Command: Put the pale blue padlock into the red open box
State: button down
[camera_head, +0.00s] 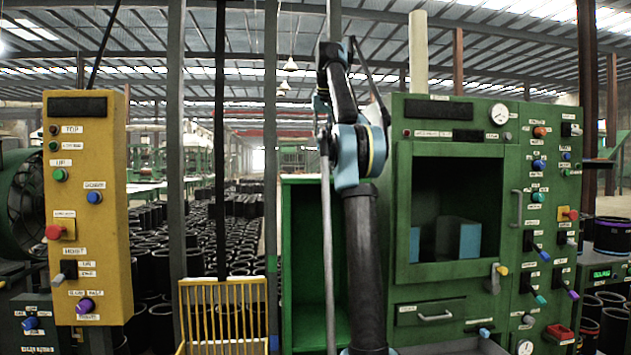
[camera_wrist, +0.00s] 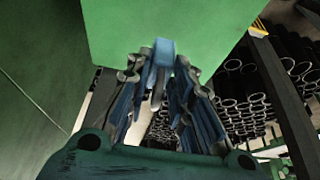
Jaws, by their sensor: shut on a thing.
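In the wrist view, my gripper (camera_wrist: 162,72) is closed on a blue block-like body with a grey bar below it, which looks like the pale blue padlock (camera_wrist: 164,51). The padlock sits between the fingertips, with a green surface behind it. In the head view, my arm rises in front of the green cabinet; I cannot make out the fingertips or the padlock there.
The green machine (camera_head: 450,285) has a dark window opening, a drawer (camera_head: 430,314) and several knobs and levers that stick out. A yellow control box (camera_head: 88,235) and a yellow rack (camera_head: 225,300) stand at the left. Black sleeves fill the floor behind.

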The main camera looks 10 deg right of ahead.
aim_at(321, 138)
jog(key=shift+w, duration=0.2)
jog(key=shift+w+f, duration=0.1)
jog(key=shift+f, duration=0.1)
notch_tip(321, 138, down, 4)
jog(key=shift+w+a, duration=0.1)
jog(key=shift+a, duration=0.05)
jog(key=shift+f, duration=2.8)
jog(key=c, duration=1.4)
grip_release()
jog(key=shift+r, duration=0.1)
